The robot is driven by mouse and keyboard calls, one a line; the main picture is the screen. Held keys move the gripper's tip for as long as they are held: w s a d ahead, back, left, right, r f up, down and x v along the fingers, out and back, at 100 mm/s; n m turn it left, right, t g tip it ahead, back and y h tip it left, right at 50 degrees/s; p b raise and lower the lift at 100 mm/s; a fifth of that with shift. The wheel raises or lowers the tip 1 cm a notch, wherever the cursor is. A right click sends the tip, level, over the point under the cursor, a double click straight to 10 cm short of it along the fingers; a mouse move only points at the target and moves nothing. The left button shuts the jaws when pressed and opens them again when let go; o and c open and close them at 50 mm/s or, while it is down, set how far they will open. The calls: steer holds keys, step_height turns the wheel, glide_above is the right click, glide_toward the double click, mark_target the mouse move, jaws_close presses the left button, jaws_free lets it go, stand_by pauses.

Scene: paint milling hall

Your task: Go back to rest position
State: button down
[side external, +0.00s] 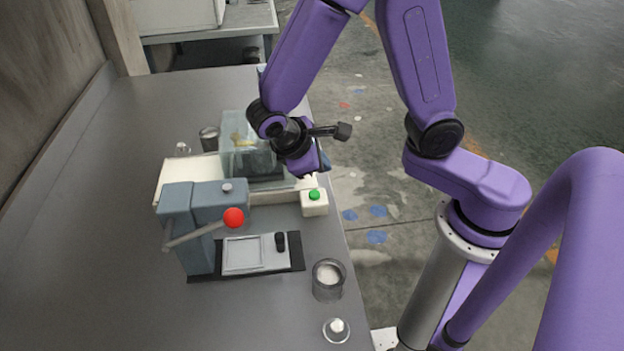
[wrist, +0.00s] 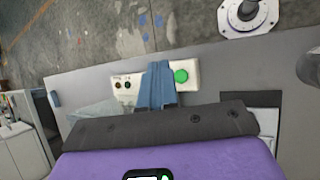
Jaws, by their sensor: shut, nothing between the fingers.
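My gripper (side external: 312,176) is at the end of my purple arm, over the table's right edge in the side external view. It hangs pointing down, just above a white control box with a green button (side external: 314,196). In the wrist view the blue-grey fingers (wrist: 157,84) are together with nothing between them. They cover the middle of the white box (wrist: 192,84), whose green button (wrist: 181,76) shows right beside them. Whether the fingertips touch the box I cannot tell.
A lever press with a red knob (side external: 233,218) stands left of the box. A translucent bin (side external: 236,160) is close behind my gripper. A glass jar (side external: 328,280) and a small white-topped item (side external: 337,327) stand in front. The table's left side (side external: 95,220) is clear.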

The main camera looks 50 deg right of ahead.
steer(key=s+r+n+y, duration=0.2)
steer(key=s+r+y, duration=0.1)
steer(key=s, duration=0.4)
steer(key=s+d+r+n+t+y, duration=0.1)
steer(key=s+r+n+y, duration=0.1)
steer(key=s, duration=0.5)
steer(key=r+y, duration=0.1)
steer(key=y, duration=0.1)
steer(key=shift+s+d+r+n+y, duration=0.25)
steer(key=shift+n+y, duration=0.05)
steer(key=shift+y, duration=0.1)
steer(key=shift+w, duration=0.15)
steer(key=m+h, duration=0.1)
steer(key=m, duration=0.3)
glide_above(314, 193)
steer(key=shift+w+a, duration=0.15)
steer(key=shift+a, duration=0.25)
steer(key=f, duration=1.4)
steer(key=shift+d, duration=0.3)
steer(key=shift+r, duration=0.1)
